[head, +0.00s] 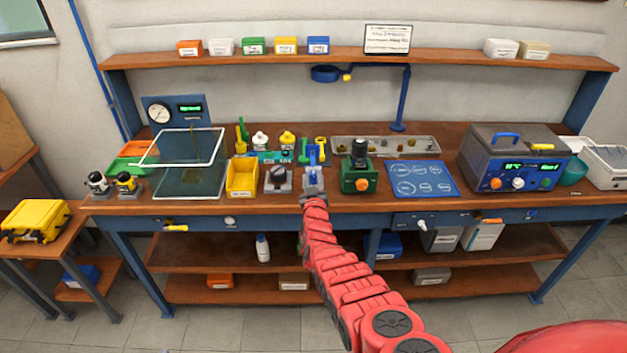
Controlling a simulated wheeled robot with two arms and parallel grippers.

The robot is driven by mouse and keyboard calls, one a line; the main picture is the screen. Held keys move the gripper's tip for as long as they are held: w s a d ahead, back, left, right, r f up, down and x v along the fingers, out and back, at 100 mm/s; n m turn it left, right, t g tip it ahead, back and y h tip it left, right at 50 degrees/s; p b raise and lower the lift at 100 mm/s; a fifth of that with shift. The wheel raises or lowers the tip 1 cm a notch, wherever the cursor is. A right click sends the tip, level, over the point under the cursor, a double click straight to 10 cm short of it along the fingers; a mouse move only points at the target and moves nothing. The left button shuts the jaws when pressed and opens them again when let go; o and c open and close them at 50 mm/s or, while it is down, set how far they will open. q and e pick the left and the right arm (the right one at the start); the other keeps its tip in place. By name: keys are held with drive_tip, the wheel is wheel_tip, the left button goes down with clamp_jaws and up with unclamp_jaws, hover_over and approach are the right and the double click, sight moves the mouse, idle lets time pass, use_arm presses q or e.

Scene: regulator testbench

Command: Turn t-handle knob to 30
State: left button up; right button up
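My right gripper (313,178) is at the bench front, between a grey block with a black knob (278,177) and a green block with an orange knob (361,182). Its fingers are small and seen from behind, so I cannot tell whether they are open or touching anything. A blue upright part (312,153) shows just beyond the gripper. I cannot make out which part is the T-handle knob, and no scale or reading of 30 is legible; the gripper and wrist may hide it. My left gripper is not in view.
A yellow bin (242,177) stands left of the grey block. A blue mat (422,179) and a large grey instrument (514,158) lie to the right. A glass-lidded case (188,180) and gauge panel (176,112) are at the left. A shelf (350,58) runs above.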

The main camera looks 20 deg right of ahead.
clamp_jaws()
drive_tip(key=shift+f+m, duration=0.1)
drive_tip(key=shift+m, duration=0.3)
drive_tip(key=m, duration=0.3)
drive_tip(key=shift+b, duration=0.3)
drive_tip(key=m+b, duration=0.1)
drive_tip(key=m, duration=0.2)
drive_tip(key=shift+d+f+m, duration=0.1)
drive_tip(key=shift+m, duration=0.2)
drive_tip(key=m+b, duration=0.1)
drive_tip(key=m, duration=0.4)
drive_tip(key=shift+d+m+b, duration=0.1)
drive_tip(key=shift+m+b, duration=0.2)
drive_tip(key=shift+b, duration=0.1)
drive_tip(key=m+b, duration=0.1)
drive_tip(key=m, duration=0.2)
drive_tip(key=shift+m+b, duration=0.4)
drive_tip(key=shift+m, duration=0.5)
